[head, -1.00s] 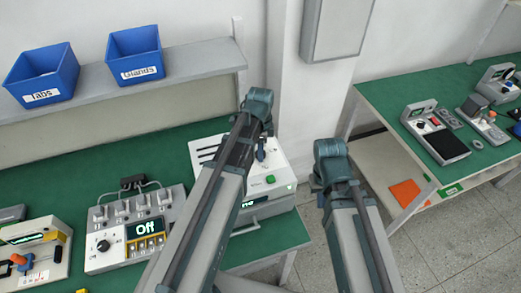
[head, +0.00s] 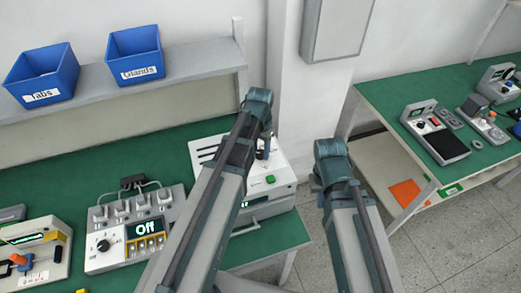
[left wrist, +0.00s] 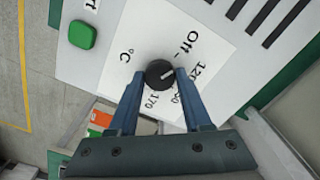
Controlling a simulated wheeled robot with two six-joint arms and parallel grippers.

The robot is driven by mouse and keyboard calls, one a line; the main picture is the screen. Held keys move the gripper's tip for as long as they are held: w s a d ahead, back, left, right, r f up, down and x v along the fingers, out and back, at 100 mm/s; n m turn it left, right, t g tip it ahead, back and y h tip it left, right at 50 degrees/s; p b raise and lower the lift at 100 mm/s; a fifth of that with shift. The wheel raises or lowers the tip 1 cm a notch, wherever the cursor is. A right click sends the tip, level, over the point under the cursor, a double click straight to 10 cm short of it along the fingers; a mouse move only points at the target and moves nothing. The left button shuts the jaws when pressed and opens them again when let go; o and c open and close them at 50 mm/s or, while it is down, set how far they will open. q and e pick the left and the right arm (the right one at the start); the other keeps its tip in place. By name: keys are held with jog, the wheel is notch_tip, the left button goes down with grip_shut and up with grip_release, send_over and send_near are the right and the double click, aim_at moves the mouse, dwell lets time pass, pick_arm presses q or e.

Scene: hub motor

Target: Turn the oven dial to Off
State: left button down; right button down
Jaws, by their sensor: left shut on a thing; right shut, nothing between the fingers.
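The white oven (head: 287,172) stands at the right end of the left green bench, with a green button on its front panel. Its round black dial (left wrist: 159,73) shows in the left wrist view, on a white label reading Off, 120, a partly covered number, 170 and °C. The dial's white mark points right, roughly toward 120 and not at Off. My left gripper (left wrist: 160,80) is shut on the dial, one blue finger on each side. In the head view my left gripper (head: 264,148) is over the panel. My right gripper (head: 319,196) is shut and empty, mostly hidden behind its arm.
A power box (head: 140,232) with a display reading Off stands left of the oven. Blue bins (head: 134,55) sit on the shelf above. A second green bench (head: 395,110) with devices stands at the right. Floor is open between the benches.

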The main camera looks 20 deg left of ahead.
aim_at(261, 153)
pick_arm(q)
jog(key=shift+n, duration=1)
jog(key=shift+c, duration=1.7)
grip_release()
jog(key=shift+r, duration=0.15)
notch_tip(261, 153, up, 14)
jog(key=p, duration=1.4)
jog(key=shift+f, duration=0.25)
